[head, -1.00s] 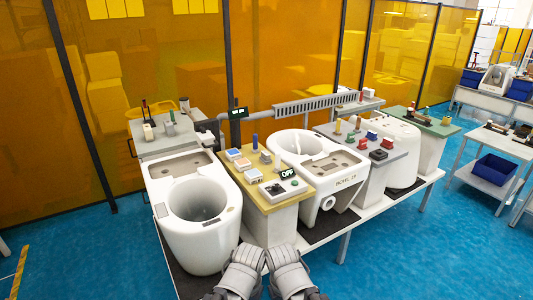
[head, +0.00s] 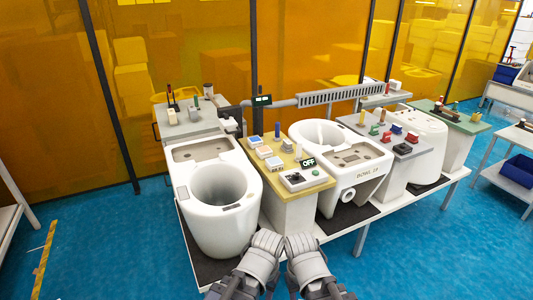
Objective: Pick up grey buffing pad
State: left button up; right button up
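I cannot single out a grey buffing pad with certainty at this size. On the yellow-topped stand (head: 308,186) between two toilet bowls lie several small blocks, among them a pale block (head: 274,163) and a block with a blue top (head: 264,152). A small grey block (head: 298,149) stands near the stand's back right. My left gripper (head: 267,240) and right gripper (head: 298,242) are side by side at the bottom centre, in front of the stand and apart from its blocks. Their fingers are too small and foreshortened to tell open from shut.
A white toilet bowl (head: 248,178) stands left of the yellow stand, and another marked bowl (head: 368,176) stands right of it. A grey cabinet (head: 203,130) with small tools is behind left. A grey stand (head: 405,150) holds coloured blocks. Blue floor in front is clear.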

aim_at(288, 145)
jog(key=i+l+u, duration=0.2)
jog(key=i+u, duration=0.15)
jog(key=i, duration=0.2)
jog(key=i+l+u, duration=0.4)
jog(key=i, duration=0.15)
jog(key=i+l+u, duration=0.35)
jog(key=i+l, duration=0.5)
jog(key=l, duration=0.15)
